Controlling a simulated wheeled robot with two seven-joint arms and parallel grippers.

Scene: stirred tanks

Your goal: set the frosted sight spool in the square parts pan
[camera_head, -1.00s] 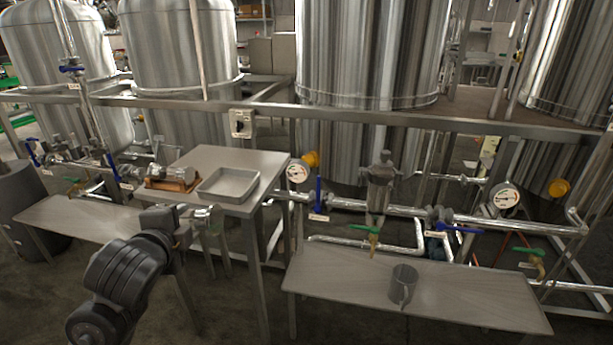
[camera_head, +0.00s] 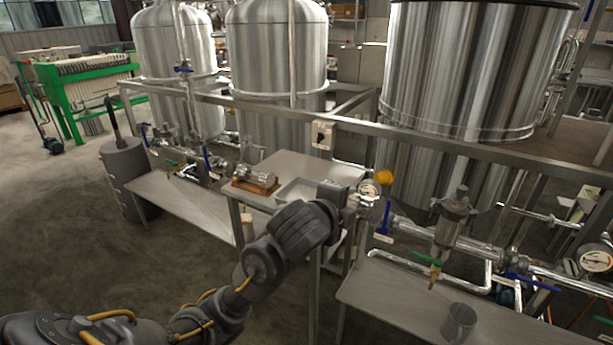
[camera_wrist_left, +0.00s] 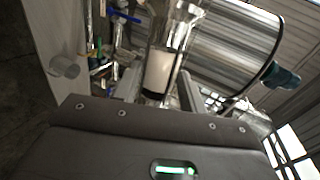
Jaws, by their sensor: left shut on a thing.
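My left gripper (camera_head: 352,200) is at the end of the arm that reaches across the front of the small steel table (camera_head: 318,165). In the left wrist view it is shut on the frosted sight spool (camera_wrist_left: 166,72), a clear cylinder with a whitish body and a dark lower end, between the fingers. In the head view the spool is too small and too covered to make out well. The square parts pan (camera_head: 291,189), a shallow grey tray, lies on the table, partly hidden behind my left arm. My right gripper is not in view.
A wooden cradle (camera_head: 250,187) with a metal fitting (camera_head: 255,174) stands left of the pan. Large steel tanks stand behind.

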